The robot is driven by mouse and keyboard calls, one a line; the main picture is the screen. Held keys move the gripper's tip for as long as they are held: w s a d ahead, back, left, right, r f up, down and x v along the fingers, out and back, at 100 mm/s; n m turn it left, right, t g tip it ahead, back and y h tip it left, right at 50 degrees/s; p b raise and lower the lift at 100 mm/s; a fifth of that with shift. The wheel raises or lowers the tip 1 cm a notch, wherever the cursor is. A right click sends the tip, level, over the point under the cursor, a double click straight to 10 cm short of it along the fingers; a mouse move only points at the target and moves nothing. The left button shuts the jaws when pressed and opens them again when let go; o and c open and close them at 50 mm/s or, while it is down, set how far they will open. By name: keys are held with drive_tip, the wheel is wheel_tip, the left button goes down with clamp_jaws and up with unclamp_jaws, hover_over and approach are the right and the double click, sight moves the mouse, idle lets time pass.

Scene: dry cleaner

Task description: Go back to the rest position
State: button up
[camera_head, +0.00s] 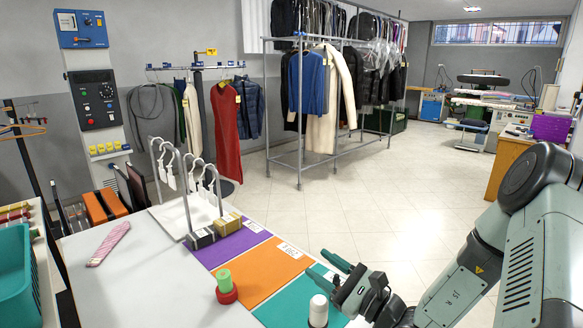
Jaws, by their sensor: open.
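My gripper (338,277) is at the lower middle right of the head view, above the teal mat (279,309). Its two teal fingers are apart, with nothing visible between them. My arm comes in from the right edge. Just left of the gripper, a white spool (318,311) stands at the bottom edge, partly cut off by the frame. A green roll on a red base (226,287) stands between the orange mat and the white tabletop, apart from my gripper.
The white table (140,270) bears a purple mat (228,245), an orange mat (262,274), a wire stand (187,207) with small boxes, and a patterned pink strip (108,243). A teal bin (14,275) is at left. Open floor lies beyond, before garment racks.

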drive_tip(key=s+a+r+n+g+h, duration=0.2)
drive_tip(key=s+a+r+n+g, duration=0.25)
drive_tip(key=s+n+g, duration=0.35)
drive_tip(key=s+a+r+n+g+h, duration=0.1)
drive_tip(key=s+a+r+n+g, duration=0.35)
drive_tip(key=s+n+g, duration=0.3)
drive_tip(key=s+d+r+n+t+h, duration=0.6)
drive_tip(key=s+d+r+h, duration=0.3)
drive_tip(key=d+r+h, duration=0.2)
drive_tip(key=shift+s+d+r+t+h, duration=0.15)
drive_tip(key=shift+d+r+t+h, duration=0.15)
drive_tip(key=shift+d+r+t, duration=0.3)
drive_tip(key=shift+n, duration=0.25)
